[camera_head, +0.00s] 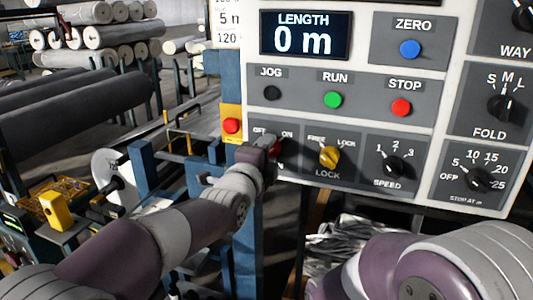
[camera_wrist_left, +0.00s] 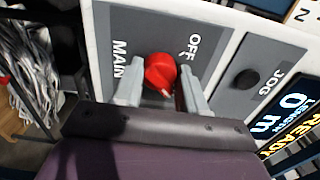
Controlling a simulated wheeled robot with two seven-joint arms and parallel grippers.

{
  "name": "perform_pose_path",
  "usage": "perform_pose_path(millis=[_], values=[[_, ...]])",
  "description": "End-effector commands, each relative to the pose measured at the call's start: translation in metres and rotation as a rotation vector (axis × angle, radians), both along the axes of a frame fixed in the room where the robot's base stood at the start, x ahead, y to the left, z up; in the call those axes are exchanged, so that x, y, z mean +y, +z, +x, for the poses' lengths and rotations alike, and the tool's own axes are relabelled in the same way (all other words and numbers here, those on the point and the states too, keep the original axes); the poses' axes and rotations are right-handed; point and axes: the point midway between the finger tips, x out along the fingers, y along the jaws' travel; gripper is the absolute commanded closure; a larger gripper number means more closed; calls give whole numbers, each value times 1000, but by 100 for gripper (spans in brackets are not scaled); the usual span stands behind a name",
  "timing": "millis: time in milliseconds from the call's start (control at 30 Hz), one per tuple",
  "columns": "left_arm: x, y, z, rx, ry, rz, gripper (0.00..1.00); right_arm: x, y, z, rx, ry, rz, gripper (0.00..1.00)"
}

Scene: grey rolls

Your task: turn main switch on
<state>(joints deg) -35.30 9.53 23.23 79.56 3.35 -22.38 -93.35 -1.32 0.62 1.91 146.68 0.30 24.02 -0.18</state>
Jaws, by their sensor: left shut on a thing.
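The main switch is a red rotary knob (camera_wrist_left: 160,73) on a grey plate labelled MAIN and OFF in the left wrist view. A pale mark shows on the knob's lower edge, near the fingers. My left gripper (camera_wrist_left: 160,92) is shut on the knob, one finger on each side. In the head view, my left gripper (camera_head: 264,152) reaches the panel's lower left and hides most of the switch plate. My right gripper is out of view; part of my right arm fills the lower right.
Close to the switch are the yellow LOCK knob (camera_head: 329,156), the SPEED dial (camera_head: 394,166) and the JOG button (camera_head: 271,93). A red stop button (camera_head: 232,126) on a yellow box is left of the panel. The length display (camera_head: 304,37) reads 0 m. Grey rolls (camera_head: 75,107) lie at left.

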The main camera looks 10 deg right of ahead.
Motion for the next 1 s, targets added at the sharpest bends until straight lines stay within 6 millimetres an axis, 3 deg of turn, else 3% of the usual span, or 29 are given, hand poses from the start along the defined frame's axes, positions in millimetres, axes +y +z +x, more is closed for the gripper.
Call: perform_pose_path(millis=[433,467,533,867,1000], values=[[0,-2,0,-5,-1,12,89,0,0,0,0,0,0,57],[0,-2,0,-5,-1,12,55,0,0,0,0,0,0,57],[0,-2,0,-5,-1,12,34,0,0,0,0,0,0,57],[1,-1,-2,-5,0,10,34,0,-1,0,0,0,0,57],[12,-1,-18,-7,-1,9,34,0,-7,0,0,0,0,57]])
